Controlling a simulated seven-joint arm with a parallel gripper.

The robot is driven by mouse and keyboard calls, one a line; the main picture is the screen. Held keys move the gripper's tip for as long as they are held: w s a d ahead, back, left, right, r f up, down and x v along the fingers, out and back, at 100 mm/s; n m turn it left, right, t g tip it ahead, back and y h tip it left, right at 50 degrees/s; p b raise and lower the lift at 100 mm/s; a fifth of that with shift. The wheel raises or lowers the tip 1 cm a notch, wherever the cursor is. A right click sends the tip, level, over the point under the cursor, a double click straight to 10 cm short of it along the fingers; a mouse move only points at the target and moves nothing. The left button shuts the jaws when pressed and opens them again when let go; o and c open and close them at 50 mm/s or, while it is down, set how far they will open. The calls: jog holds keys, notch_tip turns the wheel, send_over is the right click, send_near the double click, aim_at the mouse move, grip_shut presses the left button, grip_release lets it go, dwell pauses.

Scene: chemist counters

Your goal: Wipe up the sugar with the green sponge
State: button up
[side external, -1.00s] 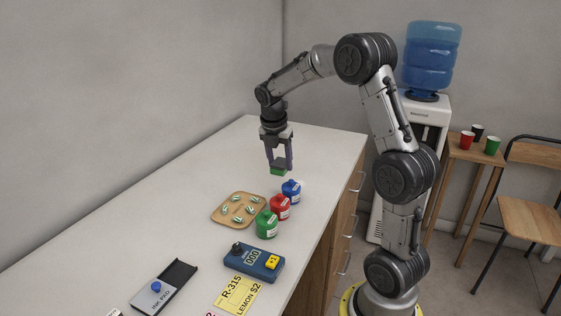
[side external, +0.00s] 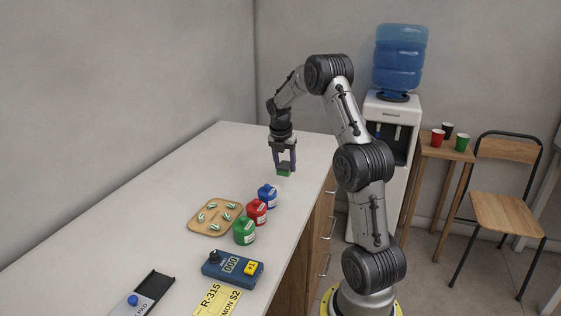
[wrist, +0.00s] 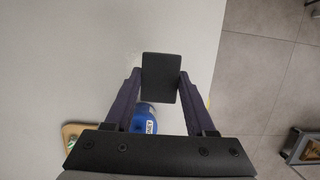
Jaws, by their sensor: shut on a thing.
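My gripper (side external: 285,163) is shut on the green sponge (side external: 285,173), which shows as a small green block under the fingertips in the side view. In the wrist view a dark rectangular block (wrist: 160,77) sits between my two fingers; no green shows on it there. The sponge is over the far part of the white counter (side external: 130,195), beyond the blue jar. I cannot tell whether it touches the surface.
Blue (side external: 267,197), red (side external: 257,212) and green (side external: 244,232) jars stand in a row near the counter's right edge. A wooden tray (side external: 192,229) of capsules, a blue counter device (side external: 233,269) and an ink pad (side external: 148,294) lie nearer. The left part is clear.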

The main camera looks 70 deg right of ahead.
send_over(284, 190)
jog(key=shift+s+f, duration=0.15)
jog(key=shift+f, duration=2.6)
jog(key=shift+w+f, duration=0.25)
jog(key=shift+f, duration=0.55)
jog(key=shift+w, duration=3.35)
jog(key=s, duration=0.7)
jog(key=shift+s, duration=0.15)
jog(key=shift+a, duration=0.65)
jog(key=shift+w, duration=3.6)
jog(key=shift+s, duration=3.5)
jog(key=shift+s+d+r, duration=0.1)
jog(key=shift+r, duration=3.95)
